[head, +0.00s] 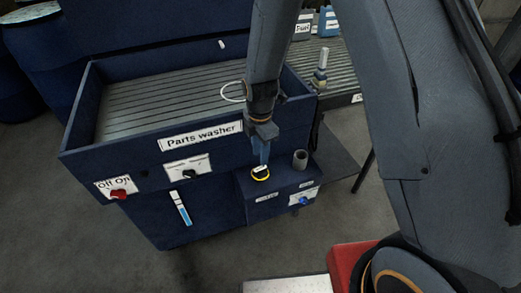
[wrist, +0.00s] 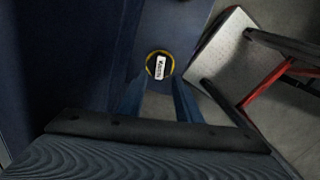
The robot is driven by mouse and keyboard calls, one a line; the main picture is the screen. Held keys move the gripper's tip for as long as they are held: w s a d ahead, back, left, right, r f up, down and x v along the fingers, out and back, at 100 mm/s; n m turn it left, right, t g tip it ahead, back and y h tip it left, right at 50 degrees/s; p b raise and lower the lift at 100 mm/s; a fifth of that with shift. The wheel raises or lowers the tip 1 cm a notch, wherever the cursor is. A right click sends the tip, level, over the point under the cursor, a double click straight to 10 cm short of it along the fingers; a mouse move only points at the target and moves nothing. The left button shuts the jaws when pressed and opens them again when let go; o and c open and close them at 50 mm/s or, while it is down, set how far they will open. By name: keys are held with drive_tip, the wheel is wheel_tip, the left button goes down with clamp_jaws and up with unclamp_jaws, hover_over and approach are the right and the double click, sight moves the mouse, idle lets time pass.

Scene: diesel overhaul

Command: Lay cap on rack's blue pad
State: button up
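The cap (head: 260,175) is a round piece with a yellow rim and a white label, on the low blue box at the washer's front right. In the wrist view the cap (wrist: 160,66) lies just beyond my fingertips, its label too small to read surely. My gripper (head: 261,160) points down right above the cap. In the wrist view my gripper (wrist: 157,84) has its two blue fingers apart, one toward each side of the cap; I cannot tell whether they touch it. I cannot make out the rack's blue pad in either view.
The parts washer (head: 120,158) has a red knob (head: 118,194) and a blue knob (head: 304,201) on its front. A grey cylinder (head: 300,160) stands close right of the cap. A slatted bench (head: 345,70) with a bottle (head: 320,75) is behind. A red object (head: 348,262) is near me.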

sight(260, 168)
drive_tip(key=shift+f+b, duration=1.95)
drive_tip(key=shift+f, duration=1.5)
drive_tip(key=shift+c, duration=0.2)
clamp_jaws()
